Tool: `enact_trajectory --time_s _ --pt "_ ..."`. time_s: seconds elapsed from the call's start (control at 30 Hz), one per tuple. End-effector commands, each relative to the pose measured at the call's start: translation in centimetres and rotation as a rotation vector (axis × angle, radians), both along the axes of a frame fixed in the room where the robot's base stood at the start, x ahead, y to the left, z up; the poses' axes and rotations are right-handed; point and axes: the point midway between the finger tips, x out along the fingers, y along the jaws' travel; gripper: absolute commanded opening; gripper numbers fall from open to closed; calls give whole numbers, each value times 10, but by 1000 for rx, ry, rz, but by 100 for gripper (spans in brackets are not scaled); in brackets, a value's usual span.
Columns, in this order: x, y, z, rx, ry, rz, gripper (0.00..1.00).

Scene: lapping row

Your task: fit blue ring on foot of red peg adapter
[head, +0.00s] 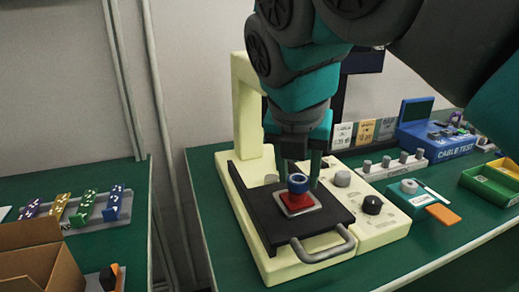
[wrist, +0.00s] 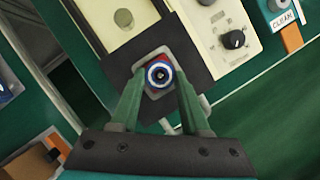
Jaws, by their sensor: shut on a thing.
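The blue ring (head: 299,183) sits on top of the red peg adapter (head: 300,200), which rests in a grey square holder on the black plate. In the wrist view the blue ring (wrist: 160,74) is seen end-on, with a pale band and a dark centre inside it. A little of the red adapter (wrist: 163,59) shows beside it. My gripper (head: 300,180) points down over the holder, one finger on each side of the ring, and appears shut on it. The fingers also show in the wrist view (wrist: 160,82). I cannot tell how far down the ring sits.
The black plate (head: 262,212) lies on a cream machine (head: 385,240) with a front handle (head: 322,250) and black knob (head: 372,204). The cream column (head: 243,110) stands close behind my gripper. A blue cable-test box (head: 440,140) and green bin (head: 490,183) are at right.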

Motion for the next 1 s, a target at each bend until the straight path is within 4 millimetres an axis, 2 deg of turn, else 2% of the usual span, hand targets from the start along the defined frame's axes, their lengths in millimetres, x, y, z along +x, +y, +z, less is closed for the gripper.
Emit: enact_trajectory --time_s 0.33,0.37,0.63,0.67,1.0 --pt "0 0 -8 0 0 0 0" --pt "0 0 -8 0 0 0 48" --pt "0 0 -8 0 0 0 78" --pt "0 0 -8 0 0 0 81" --pt "-1 1 -4 0 -1 0 81"
